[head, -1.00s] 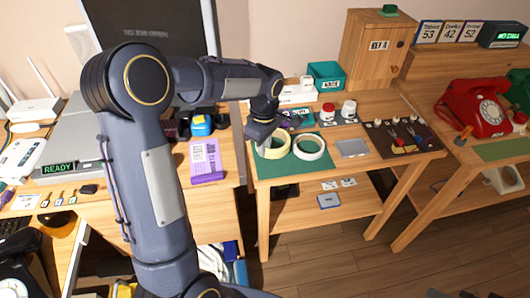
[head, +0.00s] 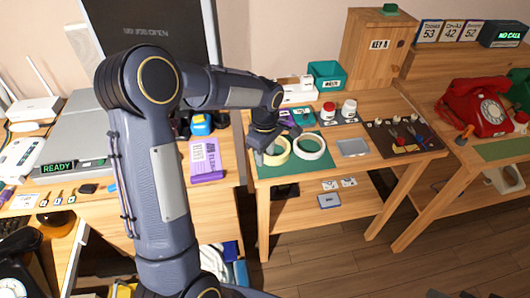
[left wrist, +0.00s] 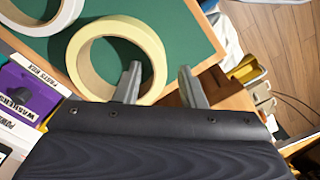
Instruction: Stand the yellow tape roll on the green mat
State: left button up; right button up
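The yellow tape roll (head: 286,158) lies flat on the green mat (head: 292,174), near the left of the small wooden table. It also shows large in the left wrist view (left wrist: 112,25). My left gripper (head: 275,141) is over the roll, pointing down, open and empty. In the left wrist view its fingers (left wrist: 160,84) are apart. One finger shows over the roll's near right part by the hole, the other outside the ring, with part of the roll's band between them. I cannot tell how far they are above the mat. My right gripper is out of view.
A white tape roll (head: 322,152) lies flat on the mat, close beside the yellow one. A grey plate (head: 352,148) and a dark tool tray (head: 400,140) are further right. A purple box (left wrist: 38,88) stands close by in the left wrist view. The mat's front strip is clear.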

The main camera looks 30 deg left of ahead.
pick_arm(q)
jog(key=shift+r, duration=0.3)
jog(key=s+r+m+t+p, duration=0.1)
jog(key=s+r+m+p, duration=0.35)
jog(key=r, duration=1.05)
jog(key=s+d+f+m+t+h+b, duration=0.1)
jog(key=s+m, duration=0.4)
jog(key=s, duration=0.5)
jog(key=s+d+f+m+t+h+b, duration=0.2)
jog(key=s+d+m+t, duration=0.1)
jog(key=s, duration=0.7)
jog(key=shift+s+d+m+t+h, duration=0.35)
jog(key=shift+d+m, duration=0.2)
jog(key=shift+m, duration=0.6)
